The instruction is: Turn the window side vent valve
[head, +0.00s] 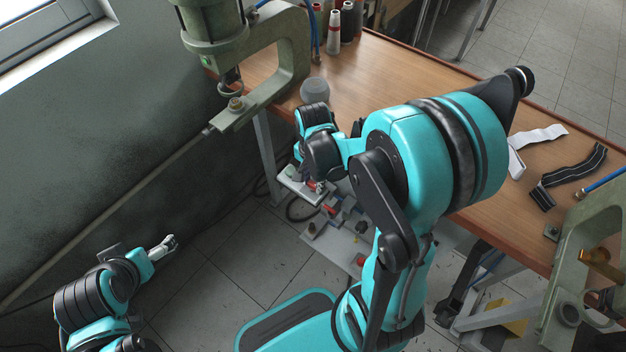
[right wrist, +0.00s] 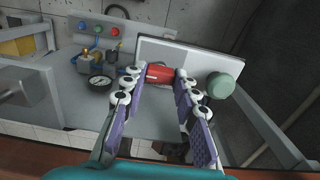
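In the right wrist view my right gripper (right wrist: 157,80) is open, its two purple-padded fingers spread. A red cylindrical part (right wrist: 159,74) lies beyond and between the fingertips, in front of a white plate (right wrist: 192,58); contact is not visible. I cannot tell for sure whether it is the vent valve. In the head view my right arm reaches down past the table's left end, over the pneumatic unit (head: 345,240), and hides much of it. The window-side press (head: 290,62) stands at the table's left end. My left gripper (head: 165,247) is over the floor at lower left, touching nothing visible.
In the right wrist view a gauge (right wrist: 99,82), brass fittings, a button box (right wrist: 98,32) and a green rounded part (right wrist: 221,85) surround the red part. The wooden table (head: 425,80) holds thread cones (head: 334,30) and straps (head: 575,165). A second press (head: 590,255) stands at right.

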